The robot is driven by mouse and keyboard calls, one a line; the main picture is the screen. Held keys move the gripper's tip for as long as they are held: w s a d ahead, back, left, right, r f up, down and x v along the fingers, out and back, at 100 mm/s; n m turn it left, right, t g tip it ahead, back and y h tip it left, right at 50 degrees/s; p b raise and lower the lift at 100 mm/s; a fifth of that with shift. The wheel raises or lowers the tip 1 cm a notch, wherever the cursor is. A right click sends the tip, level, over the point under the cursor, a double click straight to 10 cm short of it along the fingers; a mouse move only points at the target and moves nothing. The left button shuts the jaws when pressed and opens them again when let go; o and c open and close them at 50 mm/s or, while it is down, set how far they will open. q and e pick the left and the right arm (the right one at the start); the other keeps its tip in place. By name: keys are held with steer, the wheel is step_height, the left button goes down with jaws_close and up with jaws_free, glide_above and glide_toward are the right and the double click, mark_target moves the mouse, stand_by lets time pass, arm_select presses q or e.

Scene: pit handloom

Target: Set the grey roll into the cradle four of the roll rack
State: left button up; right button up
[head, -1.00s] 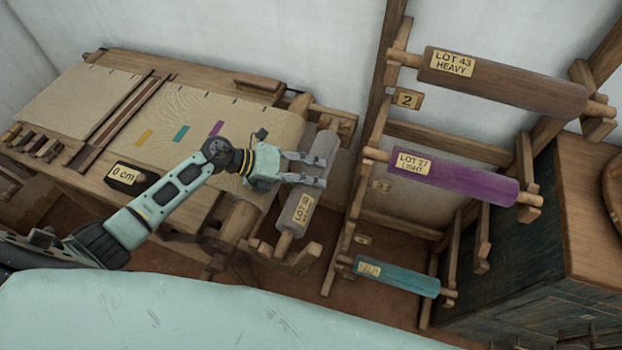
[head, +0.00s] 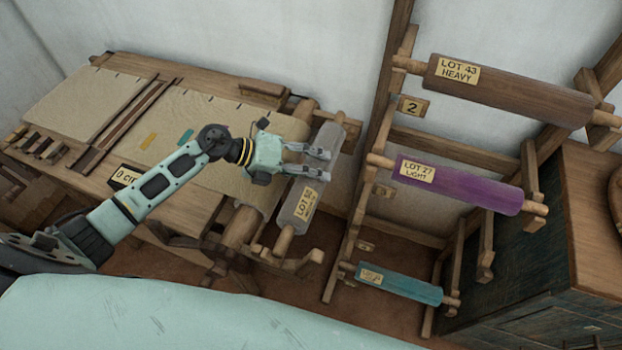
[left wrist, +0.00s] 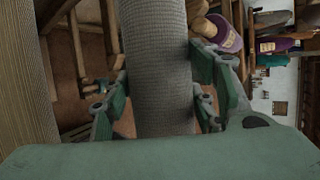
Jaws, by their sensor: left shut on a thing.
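The grey roll (head: 294,218) has a pale lot label and lies along the right end of the loom. My left gripper (head: 322,164) reaches it from the left and is shut on its middle. In the left wrist view the grey roll (left wrist: 157,70) runs between the two finger pairs. The roll rack (head: 363,215) stands to the right, with its cradle arms and small number plates. Only the plate reading 2 (head: 411,106) is legible, so I cannot tell which cradle is four. My right gripper is not in view.
A brown roll (head: 510,90), a purple roll (head: 458,184) and a teal roll (head: 400,284) hang in the rack, top to bottom. A dark cabinet (head: 540,270) stands right of the rack. A loom bracket (head: 316,258) juts out near the grey roll's lower end.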

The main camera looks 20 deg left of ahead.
mark_target(311, 164)
arm_select(q)
step_height(311, 164, up, 4)
steer(key=shift+w+r, duration=0.1)
steer(key=shift+r, duration=0.45)
steer(key=s+a+r+n+t+y, duration=0.1)
steer(key=s+a+r+n+t, duration=0.1)
steer(key=s+r, duration=0.8)
step_height(311, 164, up, 3)
steer(key=shift+s+a+f, duration=0.15)
steer(key=shift+s+a, duration=0.1)
steer(key=shift+a, duration=0.15)
steer(key=shift+f, duration=0.15)
stand_by(0.9)
